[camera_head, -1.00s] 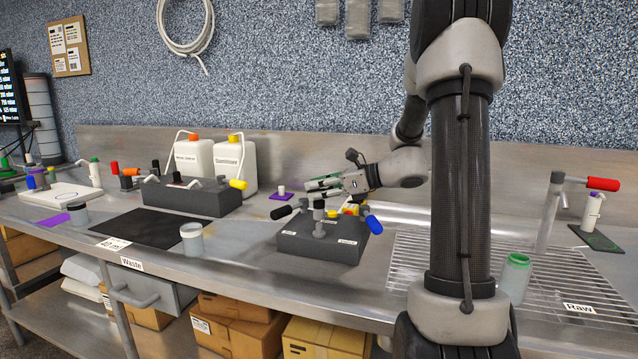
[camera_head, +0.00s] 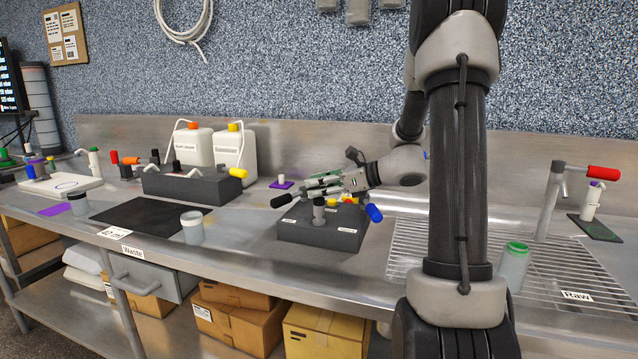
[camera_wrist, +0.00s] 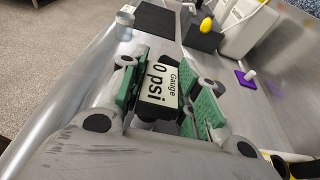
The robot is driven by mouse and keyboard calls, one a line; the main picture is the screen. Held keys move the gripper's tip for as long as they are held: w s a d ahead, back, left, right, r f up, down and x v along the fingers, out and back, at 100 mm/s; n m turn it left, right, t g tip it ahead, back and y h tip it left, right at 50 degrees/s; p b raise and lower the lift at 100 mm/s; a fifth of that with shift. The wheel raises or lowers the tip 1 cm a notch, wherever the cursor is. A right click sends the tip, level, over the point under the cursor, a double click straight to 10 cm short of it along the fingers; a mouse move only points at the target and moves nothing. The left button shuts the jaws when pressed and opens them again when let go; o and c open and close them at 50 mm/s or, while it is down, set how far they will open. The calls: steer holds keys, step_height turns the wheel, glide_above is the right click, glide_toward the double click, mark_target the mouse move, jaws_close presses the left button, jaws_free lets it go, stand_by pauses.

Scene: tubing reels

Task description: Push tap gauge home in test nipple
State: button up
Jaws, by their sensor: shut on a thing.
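My gripper (camera_head: 316,184) is over the dark valve block (camera_head: 322,238) in the head view. Its green-padded fingers (camera_wrist: 163,95) are closed on the sides of a small dark box with a white label reading "Gauge 0 psi", the tap gauge (camera_wrist: 160,84). The block carries a black handle (camera_head: 282,201), a blue handle (camera_head: 374,213) and a grey upright post (camera_head: 319,211). I cannot tell which fitting is the test nipple. The gauge's lower end is hidden, so I cannot see whether it is seated.
A second dark block (camera_head: 195,187) with a yellow handle stands left, before two white jugs (camera_head: 234,152). A wire rack (camera_head: 450,262), green-capped jar (camera_head: 514,266) and red-handled tap (camera_head: 550,200) are right.

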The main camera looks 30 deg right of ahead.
steer(key=shift+f, duration=0.95)
steer(key=o, duration=1.2)
steer(key=shift+d, duration=0.1)
steer(key=v, duration=1.2)
